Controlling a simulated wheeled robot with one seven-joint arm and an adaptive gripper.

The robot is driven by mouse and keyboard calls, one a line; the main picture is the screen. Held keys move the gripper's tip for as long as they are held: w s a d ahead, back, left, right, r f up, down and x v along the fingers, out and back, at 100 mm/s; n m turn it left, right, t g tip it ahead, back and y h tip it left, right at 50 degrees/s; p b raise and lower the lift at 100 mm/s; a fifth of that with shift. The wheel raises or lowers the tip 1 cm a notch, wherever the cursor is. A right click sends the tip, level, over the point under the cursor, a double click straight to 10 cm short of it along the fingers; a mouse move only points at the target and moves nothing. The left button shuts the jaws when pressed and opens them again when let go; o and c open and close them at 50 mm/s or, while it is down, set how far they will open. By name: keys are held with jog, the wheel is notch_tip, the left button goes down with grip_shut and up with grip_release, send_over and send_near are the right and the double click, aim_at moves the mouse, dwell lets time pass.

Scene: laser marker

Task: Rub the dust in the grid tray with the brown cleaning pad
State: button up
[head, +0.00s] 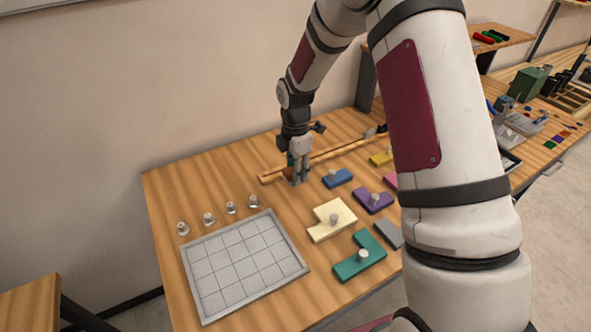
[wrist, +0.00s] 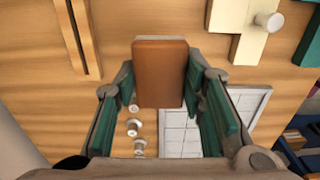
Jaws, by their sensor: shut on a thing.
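The brown cleaning pad (wrist: 160,72) is between the green-lined fingers of my gripper (wrist: 159,84) in the wrist view, and they are shut on it. In the head view my gripper (head: 298,175) points down over the table, behind and right of the tray. The pad is mostly hidden there, and its height above the table is hard to tell. The pale grey grid tray (head: 245,262) lies flat at the table's front left, apart from my gripper. The tray also shows in the wrist view (wrist: 180,135), partly covered by a finger. I cannot make out dust on it.
Several small metal knobs (head: 231,208) stand in a row behind the tray. A cream block (head: 328,222), a teal block (head: 358,262), a purple block (head: 372,203) and a blue block (head: 337,179) lie to the right. A wooden rail (head: 330,154) runs behind.

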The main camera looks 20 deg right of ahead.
jog(key=m, duration=0.5)
jog(key=shift+w+r, duration=0.25)
jog(key=shift+r, duration=0.1)
jog(key=m, duration=0.5)
jog(key=shift+w+r+m, duration=0.2)
jog(key=shift+r+m, duration=0.1)
jog(key=shift+r, duration=0.05)
jog(key=m, duration=0.5)
jog(key=shift+w+r, duration=0.25)
jog(key=shift+r, duration=0.1)
jog(key=shift+w+r+m, duration=0.1)
jog(key=shift+r+m, duration=0.05)
jog(key=shift+m, duration=0.95)
jog(key=shift+w+r+m, duration=0.1)
jog(key=shift+r+m, duration=0.05)
jog(key=shift+m, duration=0.95)
jog(key=shift+d, duration=0.1)
